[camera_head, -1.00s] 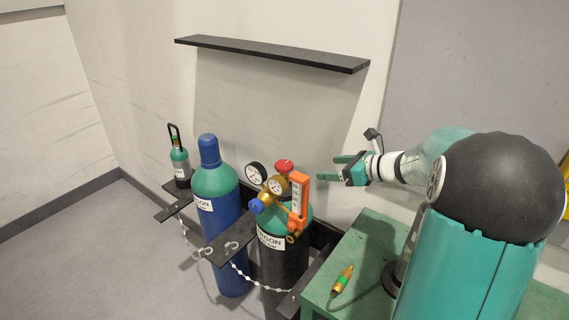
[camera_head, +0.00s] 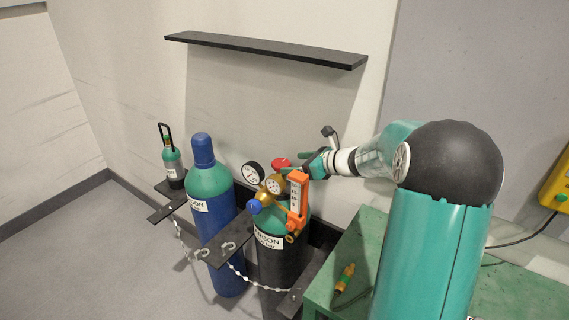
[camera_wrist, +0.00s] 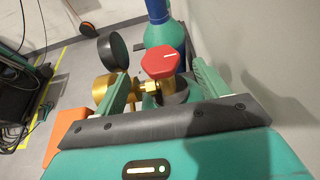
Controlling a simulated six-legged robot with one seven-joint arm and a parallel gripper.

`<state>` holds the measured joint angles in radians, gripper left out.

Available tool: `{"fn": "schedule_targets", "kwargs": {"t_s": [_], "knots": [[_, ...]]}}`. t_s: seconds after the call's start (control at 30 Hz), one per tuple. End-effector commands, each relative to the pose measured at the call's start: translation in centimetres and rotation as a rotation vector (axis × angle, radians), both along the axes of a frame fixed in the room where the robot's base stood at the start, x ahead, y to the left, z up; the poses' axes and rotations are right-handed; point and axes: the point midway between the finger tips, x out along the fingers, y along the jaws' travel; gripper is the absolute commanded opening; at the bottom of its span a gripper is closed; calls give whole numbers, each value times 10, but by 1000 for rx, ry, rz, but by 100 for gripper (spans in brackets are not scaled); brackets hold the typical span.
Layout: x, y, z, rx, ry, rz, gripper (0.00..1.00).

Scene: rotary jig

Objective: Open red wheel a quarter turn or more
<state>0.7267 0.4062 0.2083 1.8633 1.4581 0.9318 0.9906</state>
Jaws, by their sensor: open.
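The red wheel (camera_head: 281,163) sits on top of the valve of the dark argon cylinder (camera_head: 280,265), behind the brass regulator (camera_head: 272,187). In the wrist view the green fingers of my gripper (camera_wrist: 160,85) stand apart, one on each side of the wheel, with gaps visible. I cannot tell whether either finger touches it.
Two gauges, a blue knob (camera_head: 254,206) and an orange flowmeter (camera_head: 298,200) crowd the regulator. A blue cylinder (camera_head: 211,225) stands to the left, with a chain (camera_head: 255,284) in front. A black shelf (camera_head: 265,49) is above. A green table (camera_head: 335,260) is at the right.

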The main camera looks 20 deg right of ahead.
Motion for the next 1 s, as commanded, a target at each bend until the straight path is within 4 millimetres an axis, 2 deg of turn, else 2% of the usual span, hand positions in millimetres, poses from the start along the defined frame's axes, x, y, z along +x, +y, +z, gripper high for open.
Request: {"fn": "schedule_targets", "kwargs": {"t_s": [0.1, 0.3, 0.63, 0.87, 1.0], "knots": [[18, 13, -9, 2, 1, 2, 73], [36, 25, -17, 2, 0, 1, 73], [40, 26, -18, 0, 0, 0, 73], [39, 26, -18, 0, 0, 0, 28], [40, 26, -18, 0, -1, 10, 29]]}}
